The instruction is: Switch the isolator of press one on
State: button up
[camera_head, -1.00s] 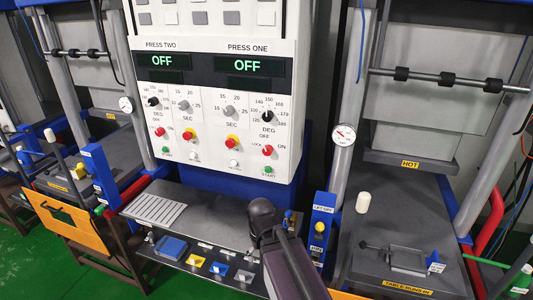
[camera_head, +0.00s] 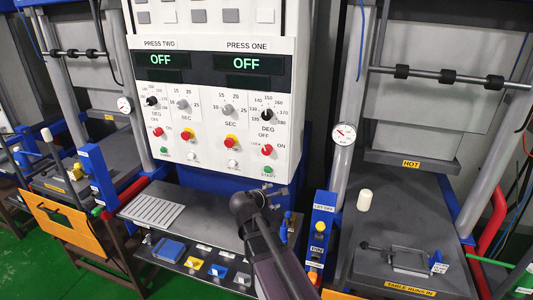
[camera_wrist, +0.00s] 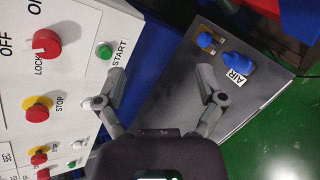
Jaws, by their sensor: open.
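The press one isolator is a red knob (camera_head: 267,149) at the lower right of the white control panel, marked OFF, LOCK and ON. It also shows at the upper left of the wrist view as a red knob (camera_wrist: 46,42) with a pale pointer toward the LOCK mark. The PRESS ONE display (camera_head: 243,64) reads OFF. My gripper (camera_head: 277,194) is just below the panel, below the isolator and apart from it. In the wrist view my gripper (camera_wrist: 162,76) is open and empty, its fingers spread near the green START button (camera_wrist: 104,52).
The yellow-red STOP button (camera_wrist: 37,108) is near the isolator. A dark shelf (camera_head: 190,232) below the panel holds coloured switches, with blue AIR knobs (camera_wrist: 240,62) beside my gripper. A blue post (camera_head: 320,230) with a yellow button stands right of my arm.

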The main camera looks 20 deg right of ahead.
aim_at(266, 151)
jog(key=w+a+r+n+t+b, duration=0.1)
jog(key=w+a+r+n+t, duration=0.3)
jog(key=n, duration=0.9)
jog(key=w+r+t, duration=0.2)
jog(key=w+r, duration=0.1)
jog(key=w, duration=0.1)
jog(key=shift+a+t+h, duration=0.15)
jog(key=shift+t+h, duration=0.15)
jog(key=shift+h, duration=0.1)
jog(key=shift+w, duration=0.15)
jog(key=x, duration=1.3)
jog(key=shift+w+d, duration=0.3)
jog(key=c, duration=1.1)
